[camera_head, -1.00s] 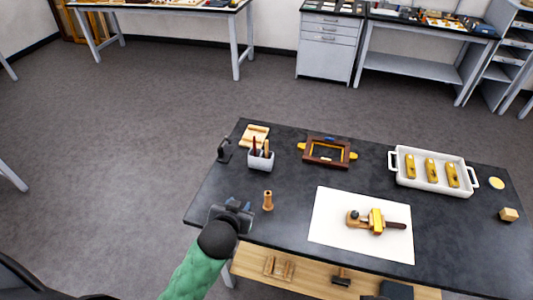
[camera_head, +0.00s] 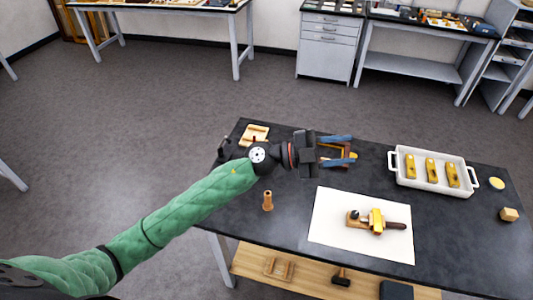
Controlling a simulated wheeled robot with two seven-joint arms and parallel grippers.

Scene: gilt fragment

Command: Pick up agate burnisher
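My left gripper (camera_head: 350,150) reaches in from the left on its green-sleeved arm. Its two blue fingers are apart, pointing right, with nothing seen held between them. It is over or in front of the brown wooden frame with yellow ends (camera_head: 353,156), which it mostly covers. No thing in view is clearly recognisable as the agate burnisher. The white cup of upright tools is hidden behind my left wrist. A small wooden turned piece (camera_head: 267,201) stands upright on the dark table (camera_head: 290,222), below my forearm. My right gripper is not in view.
A white sheet (camera_head: 335,223) bears a wood-and-yellow tool with a dark handle (camera_head: 376,221). A white tray (camera_head: 432,186) holds three yellow pieces. A wooden block (camera_head: 508,214) and a yellow disc (camera_head: 496,183) lie at the right. A pale wooden piece (camera_head: 255,134) lies at the back left.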

